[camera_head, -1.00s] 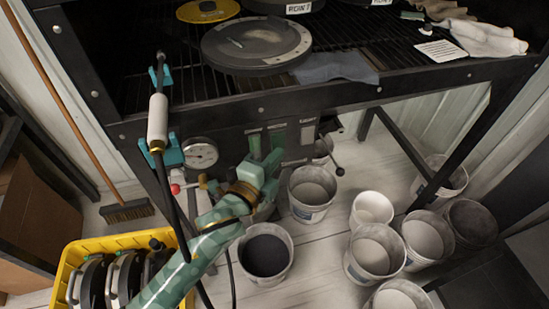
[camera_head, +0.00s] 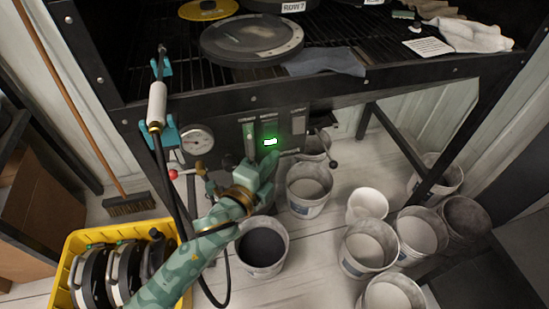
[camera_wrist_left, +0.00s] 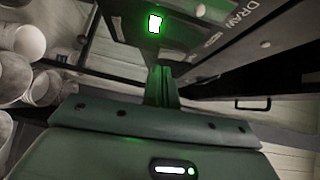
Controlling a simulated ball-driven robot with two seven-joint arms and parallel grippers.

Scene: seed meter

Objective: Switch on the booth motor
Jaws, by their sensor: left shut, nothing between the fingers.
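On the front panel under the dark bench, a switch (camera_head: 270,142) glows bright green. It also glows at the top of the left wrist view (camera_wrist_left: 154,23). My left gripper (camera_head: 268,160) is just below the lit switch, its fingers shut and empty. In the left wrist view the closed fingers (camera_wrist_left: 161,84) point up toward the green light, with a visible gap in the picture between them. Whether the fingertips touch the panel I cannot tell. My right gripper is not in view.
A pressure gauge (camera_head: 197,140) and a red-knobbed valve (camera_head: 173,174) sit left of the switch. A lever with a dark red knob (camera_head: 334,164) is to the right. Several buckets (camera_head: 309,190) stand below. A yellow crate (camera_head: 62,270) is at lower left.

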